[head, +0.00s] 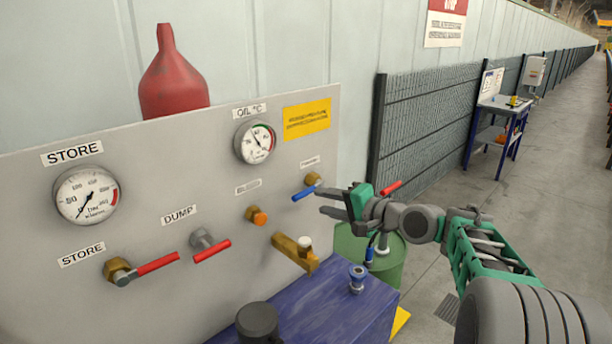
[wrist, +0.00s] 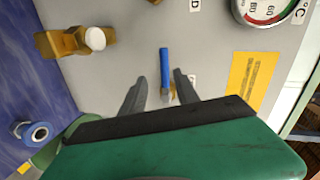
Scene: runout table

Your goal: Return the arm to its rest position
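My gripper (head: 322,203) is at the right edge of the grey panel (head: 150,235), at the end of my outstretched arm. It also shows in the wrist view (wrist: 158,76), where its two fingers stand apart with nothing gripped. The blue valve handle (head: 304,194) is close to the fingertips. In the wrist view the blue handle (wrist: 163,66) appears between and just past the fingertips; I cannot tell whether they touch it. The handle slopes down to the left from its brass fitting (head: 313,179).
The panel carries gauges, red handles (head: 158,263) and a brass tap (head: 294,253). A blue cabinet (head: 325,318) stands below it. A green drum (head: 385,272) is under my arm. A mesh fence (head: 425,115) runs behind. The paved walkway (head: 555,180) at right looks open.

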